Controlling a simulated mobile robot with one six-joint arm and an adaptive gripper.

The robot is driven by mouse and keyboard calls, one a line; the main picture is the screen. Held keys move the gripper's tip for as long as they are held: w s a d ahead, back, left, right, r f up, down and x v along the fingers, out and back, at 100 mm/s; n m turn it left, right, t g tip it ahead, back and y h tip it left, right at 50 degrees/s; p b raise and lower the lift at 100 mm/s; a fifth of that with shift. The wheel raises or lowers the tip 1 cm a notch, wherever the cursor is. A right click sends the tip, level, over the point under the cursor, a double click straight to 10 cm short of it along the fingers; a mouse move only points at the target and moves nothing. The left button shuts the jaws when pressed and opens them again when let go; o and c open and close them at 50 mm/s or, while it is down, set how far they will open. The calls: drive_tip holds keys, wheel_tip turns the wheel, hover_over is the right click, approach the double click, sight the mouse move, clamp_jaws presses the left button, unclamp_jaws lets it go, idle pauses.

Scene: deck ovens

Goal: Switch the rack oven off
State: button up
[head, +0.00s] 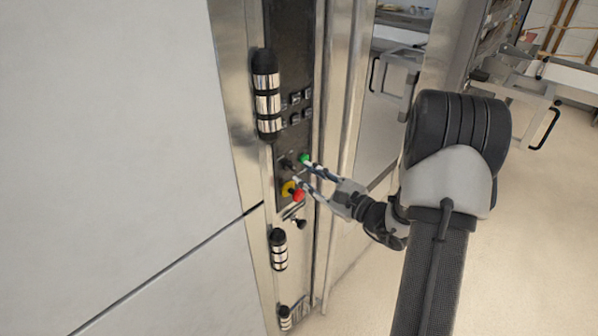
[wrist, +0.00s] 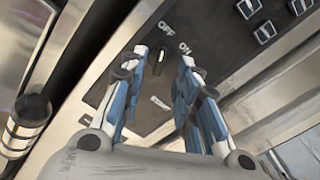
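The oven's black control panel (head: 292,60) sits in a steel upright left of centre in the head view. My gripper (head: 303,172) is at the panel's lower part, beside a green button (head: 305,158) and a red button on a yellow base (head: 298,196). In the wrist view my gripper (wrist: 165,57) is open, with blue-padded fingers. A dark rotary switch (wrist: 161,58) with a white mark shows between the fingertips, with OFF and ON labels above it. I cannot tell whether the fingers touch it, nor exactly which label its mark points to.
A black and steel cylindrical fitting (head: 267,92) stands out left of the panel, with a smaller one (head: 278,250) below. Black rocker switches (wrist: 265,32) lie up and right of the fingers. Steel trolleys (head: 512,85) stand behind; the floor at right is clear.

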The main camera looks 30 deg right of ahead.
drive_tip(key=v, duration=0.7)
drive_tip(key=shift+s, duration=0.25)
